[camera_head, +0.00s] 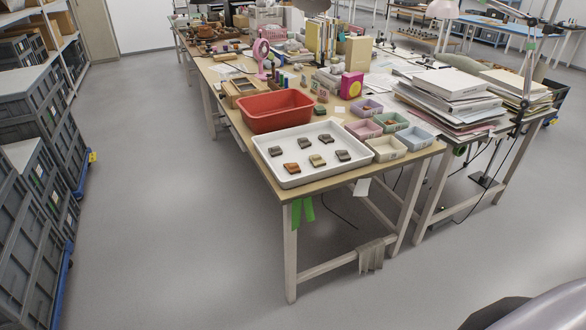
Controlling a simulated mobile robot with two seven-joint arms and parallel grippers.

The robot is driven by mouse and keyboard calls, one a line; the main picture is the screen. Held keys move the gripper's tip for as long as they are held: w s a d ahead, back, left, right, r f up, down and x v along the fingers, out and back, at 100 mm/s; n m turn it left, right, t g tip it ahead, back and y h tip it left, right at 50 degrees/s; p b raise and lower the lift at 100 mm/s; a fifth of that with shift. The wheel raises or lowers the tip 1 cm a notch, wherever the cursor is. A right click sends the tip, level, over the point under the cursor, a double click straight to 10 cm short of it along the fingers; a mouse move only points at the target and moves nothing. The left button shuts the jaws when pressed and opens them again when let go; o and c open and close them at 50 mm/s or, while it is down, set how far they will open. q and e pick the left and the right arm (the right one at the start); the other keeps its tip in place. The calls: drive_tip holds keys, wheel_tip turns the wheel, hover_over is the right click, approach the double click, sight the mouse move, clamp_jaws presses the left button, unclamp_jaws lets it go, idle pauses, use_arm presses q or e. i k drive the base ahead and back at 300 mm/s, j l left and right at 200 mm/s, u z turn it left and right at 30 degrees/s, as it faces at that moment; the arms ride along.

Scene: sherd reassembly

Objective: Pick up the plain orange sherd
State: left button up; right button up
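The orange sherd (291,168) lies in the white tray (287,182) on the near end of the wooden table, at the tray's front left. Several other sherds lie apart from it in the tray: a yellowish one (317,160) to its right, a dark one (343,155) farther right, and darker ones in the back row. At this size I cannot tell surface markings well. Neither of my grippers is in view.
A red basin (275,111) stands behind the tray. Small coloured boxes (386,148) stand to its right. Stacked papers (447,95) cover the right table. Grey crates (30,170) line the left. The floor (180,220) between crates and table is clear.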

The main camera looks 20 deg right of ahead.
sight(292, 167)
drive_tip(key=u, duration=0.15)
drive_tip(key=i+u, duration=0.2)
drive_tip(key=i, duration=2.15)
drive_tip(key=i+j, duration=0.1)
drive_tip(key=i, duration=1.7)
drive_tip(key=z, duration=0.4)
drive_tip(key=i+z, duration=0.15)
drive_tip(key=z, duration=3.15)
drive_tip(key=j, duration=0.1)
